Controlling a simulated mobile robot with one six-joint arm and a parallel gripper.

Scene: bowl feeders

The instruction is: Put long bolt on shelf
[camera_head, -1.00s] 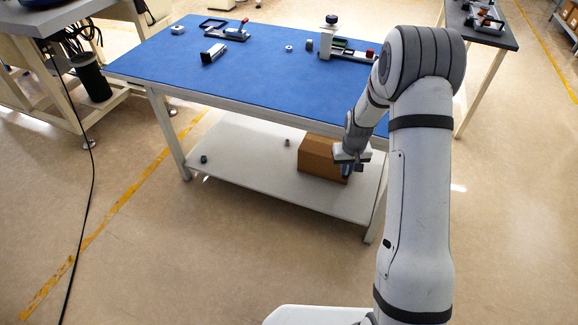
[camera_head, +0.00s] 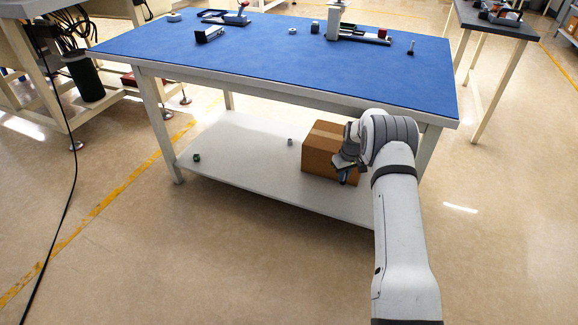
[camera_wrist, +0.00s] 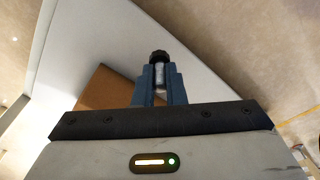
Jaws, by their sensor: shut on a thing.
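My gripper (camera_head: 345,174) is low at the front right of the table, in front of the cardboard box on the lower shelf. In the wrist view my gripper (camera_wrist: 159,82) has its blue fingers shut on a long bolt (camera_wrist: 159,56). The bolt has a dark round head and a silvery shank between the fingers; its far end is hidden. The white shelf (camera_head: 245,165) lies under the blue tabletop and also shows in the wrist view (camera_wrist: 100,35). In the head view the bolt cannot be made out, nor whether it touches the shelf.
The cardboard box (camera_head: 322,155) stands on the shelf close to my gripper. A small dark part (camera_head: 196,157) and a small grey part (camera_head: 290,142) are also on it. The shelf's left and middle are mostly clear. The blue tabletop (camera_head: 270,60) overhangs and carries several parts.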

